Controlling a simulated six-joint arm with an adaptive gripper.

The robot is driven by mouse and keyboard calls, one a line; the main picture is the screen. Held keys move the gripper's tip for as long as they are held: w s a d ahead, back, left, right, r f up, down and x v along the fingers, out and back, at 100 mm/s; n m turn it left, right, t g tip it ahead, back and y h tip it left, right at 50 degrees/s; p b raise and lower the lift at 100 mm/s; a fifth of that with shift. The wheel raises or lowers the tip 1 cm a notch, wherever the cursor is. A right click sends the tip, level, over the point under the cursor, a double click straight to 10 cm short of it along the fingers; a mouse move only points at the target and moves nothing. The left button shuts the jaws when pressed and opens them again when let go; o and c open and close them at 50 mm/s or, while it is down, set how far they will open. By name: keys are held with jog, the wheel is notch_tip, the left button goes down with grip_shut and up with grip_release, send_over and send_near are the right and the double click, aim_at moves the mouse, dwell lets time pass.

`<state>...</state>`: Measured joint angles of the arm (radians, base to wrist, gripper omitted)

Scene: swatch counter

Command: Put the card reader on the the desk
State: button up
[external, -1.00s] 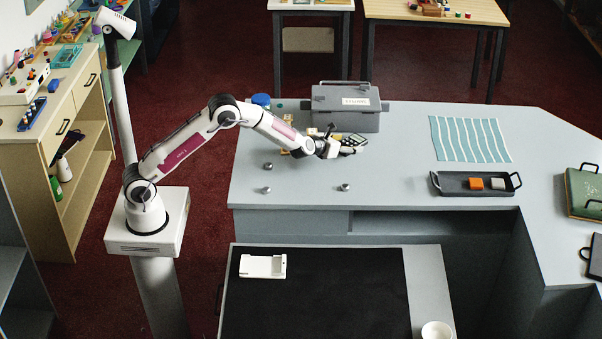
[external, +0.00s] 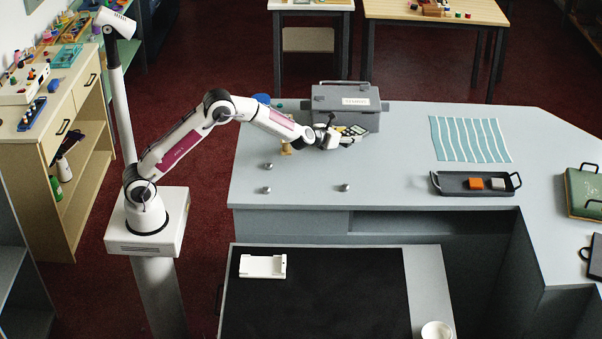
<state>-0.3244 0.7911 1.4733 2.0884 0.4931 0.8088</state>
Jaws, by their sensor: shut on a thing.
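The card reader (external: 356,130) is a small dark device with a light keypad face, in front of the grey toolbox. My gripper (external: 346,139) is shut on it and holds it tilted, seemingly above the grey counter; the exact height is hard to tell. The fingers are small and partly hidden by the wrist. The lower desk (external: 425,290), with a black mat (external: 330,300) on its top, stands in front of the counter.
A grey toolbox (external: 346,108) is right behind my gripper. Small metal knobs (external: 345,187) dot the counter (external: 390,175). A dark tray (external: 450,184) holds orange and grey blocks. A white holder (external: 262,266) and white cup (external: 437,330) are on the desk; most of the mat is clear.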

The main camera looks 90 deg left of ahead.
aim_at(347, 134)
jog(key=shift+r, duration=3)
jog(key=shift+r, duration=0.1)
jog(key=shift+s+f+n+g+y, duration=0.3)
jog(key=shift+s+f, duration=0.5)
jog(key=shift+f, duration=0.15)
jog(key=shift+m+h, duration=0.4)
jog(key=d, duration=0.1)
jog(key=s+d+f, duration=0.1)
jog(key=d, duration=0.1)
jog(key=d+f, duration=0.1)
jog(key=shift+s+d, duration=0.4)
jog(key=s+d+m+t+h, duration=0.1)
jog(key=d, duration=0.5)
jog(key=s+d+f+m+t+h, duration=0.1)
jog(key=d, duration=0.5)
jog(key=s+d+f+m+t+h, duration=0.1)
jog(key=d+m+h, duration=0.1)
jog(key=d, duration=0.4)
jog(key=shift+s+d, duration=0.15)
jog(key=shift+s, duration=0.25)
jog(key=s+d+m+h, duration=0.2)
jog(key=s+d, duration=0.1)
jog(key=d, duration=0.7)
jog(key=s+d+r+m+t+h, duration=0.1)
jog(key=s+d+m+h, duration=0.1)
jog(key=d, duration=0.8)
jog(key=shift+s+r+m+t+h, duration=0.2)
jog(key=shift+s+m+t+h, duration=0.15)
jog(key=shift+s+h, duration=0.45)
